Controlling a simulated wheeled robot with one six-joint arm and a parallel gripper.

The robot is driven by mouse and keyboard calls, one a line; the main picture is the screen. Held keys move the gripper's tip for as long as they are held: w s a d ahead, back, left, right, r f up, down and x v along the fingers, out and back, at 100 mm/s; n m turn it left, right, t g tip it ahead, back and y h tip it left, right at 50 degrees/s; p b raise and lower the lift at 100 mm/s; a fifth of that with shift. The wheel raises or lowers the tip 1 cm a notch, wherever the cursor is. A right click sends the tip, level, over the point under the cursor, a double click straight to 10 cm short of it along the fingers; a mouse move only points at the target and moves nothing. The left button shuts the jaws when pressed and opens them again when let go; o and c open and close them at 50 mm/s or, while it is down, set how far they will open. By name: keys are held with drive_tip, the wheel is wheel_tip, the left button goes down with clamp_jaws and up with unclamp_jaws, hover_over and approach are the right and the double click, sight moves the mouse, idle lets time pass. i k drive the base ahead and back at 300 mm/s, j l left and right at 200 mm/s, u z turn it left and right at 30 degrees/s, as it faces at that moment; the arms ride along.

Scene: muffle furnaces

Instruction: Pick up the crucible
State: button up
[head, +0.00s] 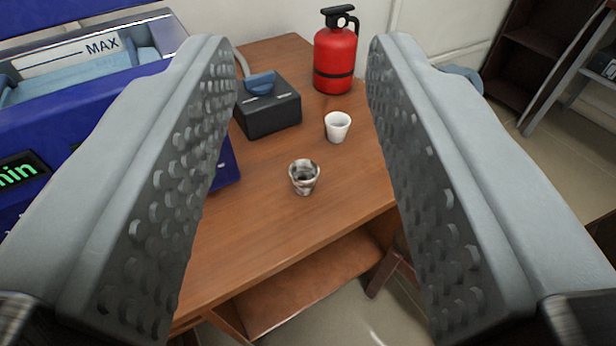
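Two small cups that look like crucibles stand upright on the brown wooden table (255,235). One crucible (304,178) is greyish and stained, with a dark inside, and stands nearer to me. The other crucible (338,127) is clean white and stands farther back and a little to the right. My gripper (302,60) is wide open and empty. In the picture its two grey, studded fingers frame both crucibles, and neither finger appears to touch them. The crucibles look well beyond the fingers.
A black box with a blue top piece (268,110) stands behind the crucibles to the left. A red fire extinguisher (335,58) stands at the back. A blue machine (95,110) fills the left side. The table's front is clear. A dark shelf (530,50) is at the right.

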sight(303, 172)
drive_tip(key=i+l+u, duration=0.15)
drive_tip(key=u, duration=0.3)
drive_tip(key=i+l+u, duration=0.25)
drive_tip(key=u, duration=0.2)
drive_tip(key=i+l+u, duration=0.1)
drive_tip(key=l+u, duration=0.2)
drive_tip(key=u, duration=0.2)
